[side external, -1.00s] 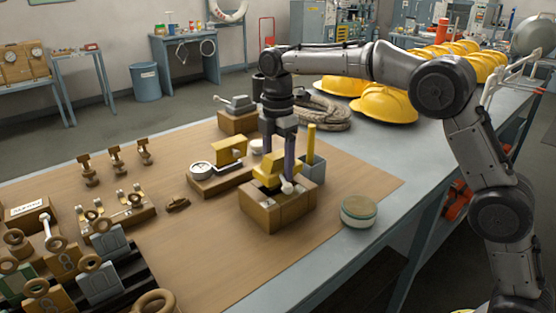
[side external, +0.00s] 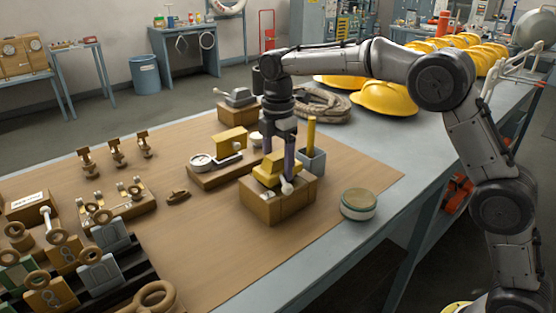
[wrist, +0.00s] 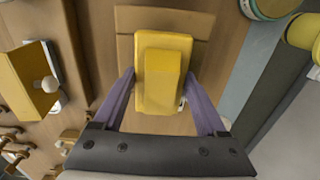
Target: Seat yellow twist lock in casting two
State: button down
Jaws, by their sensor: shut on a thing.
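The yellow twist lock (side external: 268,173) is between the two purple fingers of my gripper (side external: 277,169), which is shut on it. It sits low over the top of a brown box-like casting (side external: 278,207) and covers most of its opening. A lever with a white ball end shows at the lock's front right. In the wrist view the lock (wrist: 158,75) lies between the fingertips of my gripper (wrist: 160,78), and the casting (wrist: 190,22) shows around and beyond it. The lock's underside is hidden, so I cannot tell how deep it sits. No number is readable on the casting.
A grey cup (side external: 312,160) with a yellow rod is close behind. A round tin (side external: 358,205) stands at right.

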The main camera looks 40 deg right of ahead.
jog(key=shift+f, duration=0.5)
jog(key=shift+c, duration=0.9)
grip_release()
jog(key=shift+o, duration=0.9)
jog(key=shift+f, duration=0.1)
notch_tip(320, 180, up, 14)
